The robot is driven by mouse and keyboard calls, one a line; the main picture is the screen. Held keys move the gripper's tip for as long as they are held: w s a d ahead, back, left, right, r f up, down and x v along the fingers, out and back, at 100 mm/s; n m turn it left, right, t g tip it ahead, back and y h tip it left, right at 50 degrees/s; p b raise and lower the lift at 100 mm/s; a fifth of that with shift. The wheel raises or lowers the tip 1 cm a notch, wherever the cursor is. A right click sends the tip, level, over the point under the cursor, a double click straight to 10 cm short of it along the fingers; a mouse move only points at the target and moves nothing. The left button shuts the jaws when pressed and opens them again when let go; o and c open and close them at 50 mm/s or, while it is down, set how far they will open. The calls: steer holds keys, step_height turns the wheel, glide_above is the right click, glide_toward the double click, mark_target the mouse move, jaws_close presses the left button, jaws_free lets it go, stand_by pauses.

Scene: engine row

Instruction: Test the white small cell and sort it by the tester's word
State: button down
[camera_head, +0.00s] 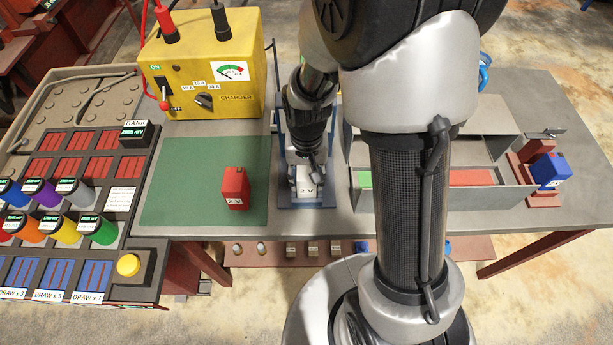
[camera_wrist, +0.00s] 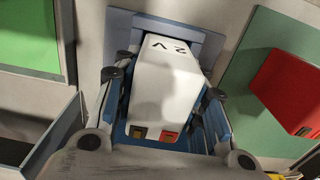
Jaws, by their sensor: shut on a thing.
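The white small cell (camera_head: 306,190), marked 2 V, is upright at the blue cradle (camera_head: 328,201) in the middle of the table. In the wrist view the white cell (camera_wrist: 168,85) sits between the blue side rails, with two small contacts, one gold and one red, on its near end. My gripper (camera_head: 305,183) is shut on the cell from above. Whether the cell rests fully on the cradle base is hard to tell. I can read no tester word; my arm hides part of the table behind the cradle.
A red cell (camera_head: 235,188) stands on the green mat (camera_head: 180,200) left of the cradle. The yellow charger (camera_head: 215,70) stands behind. A grey divided bin (camera_head: 490,200), with green and red floors, lies right. A blue cell (camera_head: 550,171) sits on a dark red stand. A bank panel fills the left.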

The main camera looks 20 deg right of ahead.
steer(key=c, duration=1)
jaws_free()
steer(key=shift+f, duration=0.1)
step_height(320, 180, up, 12)
steer(key=p, duration=0.4)
steer(key=shift+r, duration=0.25)
steer(key=s+r+n+t, duration=0.1)
steer(key=s+r, duration=0.4)
steer(key=s+r+n+t, duration=0.1)
steer(key=s+r+t, duration=0.1)
steer(key=s+r, duration=0.3)
steer(key=s+r+n+t, duration=0.1)
steer(key=s+r, duration=0.4)
steer(key=shift+r+n+t, duration=0.3)
